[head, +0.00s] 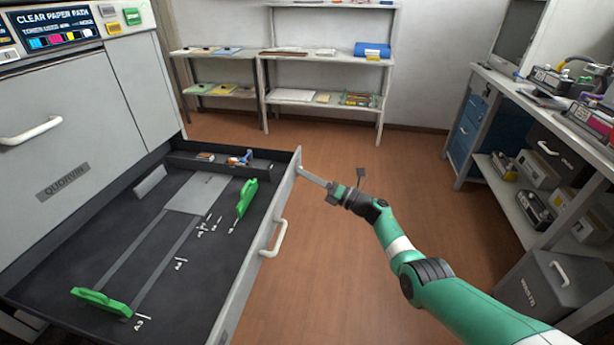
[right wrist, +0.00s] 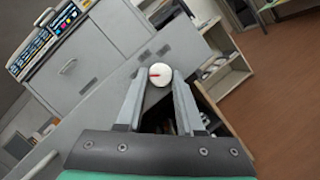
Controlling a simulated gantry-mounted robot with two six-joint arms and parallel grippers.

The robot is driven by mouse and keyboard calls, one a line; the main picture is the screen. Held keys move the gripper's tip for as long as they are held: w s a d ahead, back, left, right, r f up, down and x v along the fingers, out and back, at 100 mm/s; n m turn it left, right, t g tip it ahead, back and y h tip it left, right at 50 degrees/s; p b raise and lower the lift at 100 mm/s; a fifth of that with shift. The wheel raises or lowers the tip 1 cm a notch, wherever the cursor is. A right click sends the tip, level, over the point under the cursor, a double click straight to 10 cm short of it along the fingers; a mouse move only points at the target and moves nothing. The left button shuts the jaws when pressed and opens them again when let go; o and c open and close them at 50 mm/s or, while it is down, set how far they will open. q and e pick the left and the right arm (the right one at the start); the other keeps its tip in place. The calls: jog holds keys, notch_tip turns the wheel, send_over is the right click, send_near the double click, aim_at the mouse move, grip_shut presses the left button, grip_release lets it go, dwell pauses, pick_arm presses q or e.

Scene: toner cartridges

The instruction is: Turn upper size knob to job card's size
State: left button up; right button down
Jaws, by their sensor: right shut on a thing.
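The upper size knob (right wrist: 160,75) is a round white dial with a red pointer mark, seen in the right wrist view. The mark points to the left in that picture. My right gripper (right wrist: 158,82) is shut on the knob, with one finger on each side. In the head view my right gripper (head: 306,174) reaches the far end of the open drawer's front (head: 262,222), where its fingers hide most of the knob. I cannot make out a job card or its size. My left gripper is not in view.
The open paper drawer (head: 70,228) holds two green guides (head: 247,198) (head: 100,301) and size marks. A pale handle (head: 274,240) sticks out of its front. The printer (head: 75,110) stands at the left.

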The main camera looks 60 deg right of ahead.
dwell(0.4)
jog(key=c, duration=0.5)
grip_release()
jog(key=shift+c, duration=0.2)
jog(key=p+v, duration=0.4)
jog(key=v, duration=0.7)
jog(key=shift+s, duration=0.3)
